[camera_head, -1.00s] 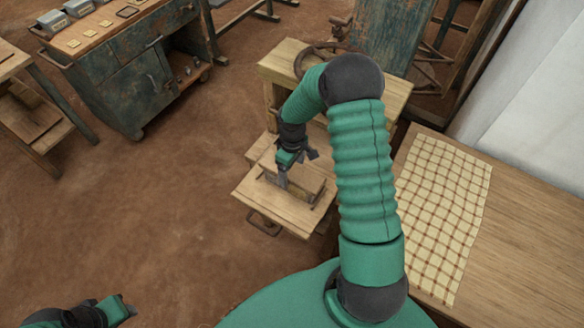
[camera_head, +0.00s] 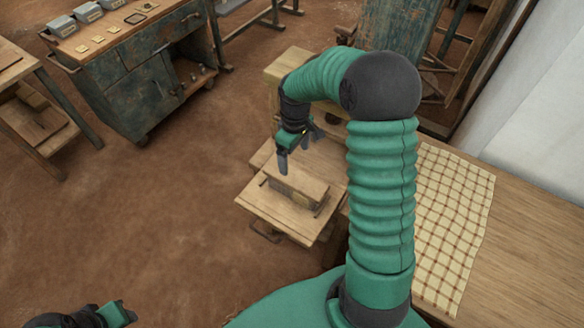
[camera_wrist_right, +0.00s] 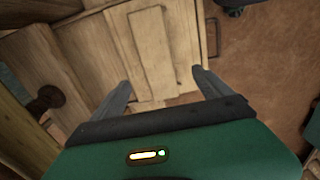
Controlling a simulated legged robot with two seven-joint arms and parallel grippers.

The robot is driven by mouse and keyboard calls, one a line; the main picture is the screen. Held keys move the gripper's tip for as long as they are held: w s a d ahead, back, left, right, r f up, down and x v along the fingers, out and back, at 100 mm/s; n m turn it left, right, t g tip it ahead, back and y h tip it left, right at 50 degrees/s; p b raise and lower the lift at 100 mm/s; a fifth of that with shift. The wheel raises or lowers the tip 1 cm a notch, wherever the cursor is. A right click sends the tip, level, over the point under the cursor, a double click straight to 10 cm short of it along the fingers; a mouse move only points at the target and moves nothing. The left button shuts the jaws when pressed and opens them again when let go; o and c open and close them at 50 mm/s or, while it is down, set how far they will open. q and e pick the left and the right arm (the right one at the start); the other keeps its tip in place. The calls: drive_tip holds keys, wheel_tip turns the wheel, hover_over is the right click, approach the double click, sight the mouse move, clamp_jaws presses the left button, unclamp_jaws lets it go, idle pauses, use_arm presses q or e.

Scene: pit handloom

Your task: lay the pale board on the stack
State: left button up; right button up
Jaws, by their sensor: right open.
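The pale board (camera_head: 300,183) lies flat on top of a low block or stack on a small wooden stand (camera_head: 262,205). In the right wrist view the pale board (camera_wrist_right: 152,50) shows as a long rectangle beyond my fingers. My right gripper (camera_head: 298,150) is open and empty, above the board's far left end and apart from it. Its two spread fingers (camera_wrist_right: 162,88) show in the wrist view with nothing between them. The layers under the board are mostly hidden. My left gripper (camera_head: 122,314) is at the bottom left corner, far from the board; its jaws are unclear.
A wooden bench (camera_head: 287,66) stands behind the stand. A table with a checked cloth (camera_head: 455,205) is at the right. A worn blue-green cabinet (camera_head: 150,80) with small boxes on top stands at the upper left. The earth floor left of the stand is clear.

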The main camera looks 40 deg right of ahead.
drive_tip(key=s+a+m+t, duration=0.1)
drive_tip(key=s+a, duration=0.4)
drive_tip(key=a, duration=0.4)
drive_tip(key=s+a+r+m+t, duration=0.1)
drive_tip(key=s+a, duration=0.3)
drive_tip(key=a, duration=0.5)
drive_tip(key=shift+s+r+m+t, duration=0.2)
drive_tip(key=shift+s+m+t, duration=0.1)
drive_tip(key=shift+s+m, duration=0.15)
